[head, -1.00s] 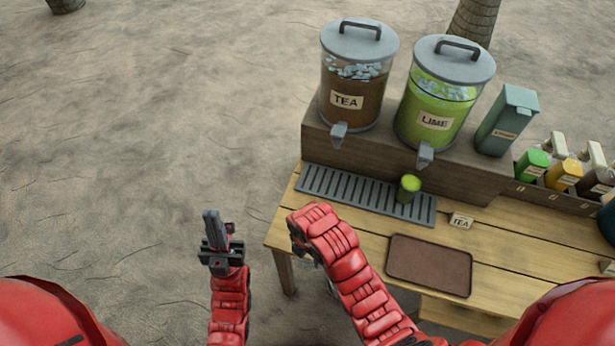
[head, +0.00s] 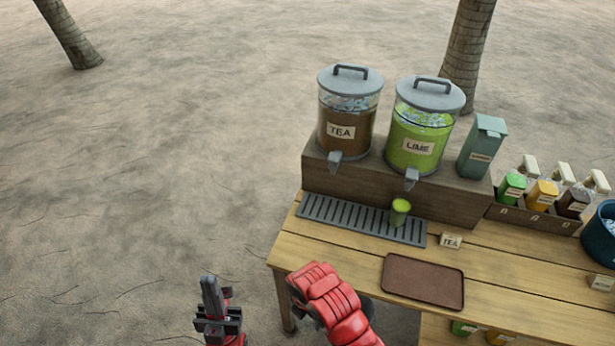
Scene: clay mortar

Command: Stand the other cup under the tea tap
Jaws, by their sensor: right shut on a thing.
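The tea dispenser (head: 350,120) holds brown tea, and its grey tap (head: 336,157) points down over the left part of the drip tray (head: 318,207). No cup stands under this tap. A cup filled with green drink (head: 400,211) stands on the tray's right part, below the lime tap (head: 411,178). My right gripper (head: 296,296) is at the table's front left edge, shut on the other cup, which my red hand and arm hide almost wholly. My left gripper (head: 211,295) is left of the table over sand; its jaw gap cannot be made out.
The lime dispenser (head: 423,130) and a grey-green carton (head: 482,146) stand on the wooden riser (head: 450,202). Bottles (head: 543,195) stand in a rack at right. The tray's left part is clear.

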